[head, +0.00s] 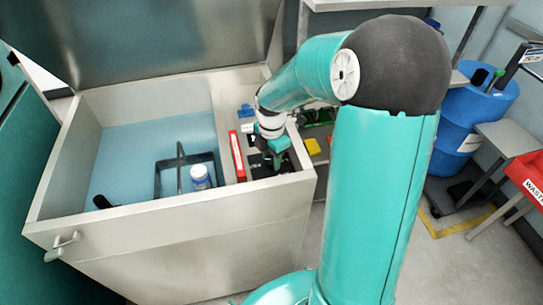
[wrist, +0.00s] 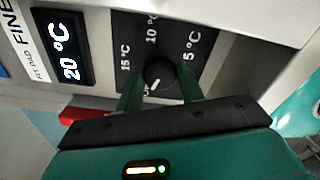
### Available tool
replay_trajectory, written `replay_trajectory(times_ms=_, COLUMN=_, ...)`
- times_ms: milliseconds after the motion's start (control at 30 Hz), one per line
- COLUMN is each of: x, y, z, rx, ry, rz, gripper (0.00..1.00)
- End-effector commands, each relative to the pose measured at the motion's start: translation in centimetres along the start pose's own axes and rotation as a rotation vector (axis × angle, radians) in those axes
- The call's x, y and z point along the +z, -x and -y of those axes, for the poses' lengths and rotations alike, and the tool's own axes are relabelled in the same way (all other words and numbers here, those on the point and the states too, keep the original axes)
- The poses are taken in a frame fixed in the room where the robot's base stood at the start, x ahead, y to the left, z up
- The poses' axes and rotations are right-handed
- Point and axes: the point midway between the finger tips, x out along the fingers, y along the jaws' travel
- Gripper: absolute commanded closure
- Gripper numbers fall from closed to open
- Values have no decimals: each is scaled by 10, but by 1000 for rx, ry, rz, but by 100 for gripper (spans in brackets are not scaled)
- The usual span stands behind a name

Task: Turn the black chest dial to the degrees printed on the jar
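The black chest dial (wrist: 160,75) sits on a black scale plate in the wrist view. Its white mark points to the lower left, towards a partly hidden label that seems to read OFF. Labels 15, 10 and 5 °C run around it. My gripper (wrist: 162,84) is open, with one green finger on each side of the dial; I see no clear grip on it. In the head view my gripper (head: 272,158) is low over the chest's right-hand panel.
A display (wrist: 66,50) beside the scale plate reads 20 °C. The open chest (head: 150,207) has a blue-floored well with a dark rack (head: 172,163) and a black object (head: 102,202). A red strip (head: 237,156) lies left of my gripper. A blue drum (head: 470,115) stands right.

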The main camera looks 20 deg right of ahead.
Motion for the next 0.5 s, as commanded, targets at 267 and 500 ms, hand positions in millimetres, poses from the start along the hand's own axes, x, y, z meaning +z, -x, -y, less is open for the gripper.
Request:
replay_trajectory(times_ms=267, x=0, y=0, z=0, rx=0, ry=-9, rz=0, gripper=85)
replay_trajectory(times_ms=500, x=0, y=1, z=0, rx=0, ry=-81, rz=1, gripper=85)
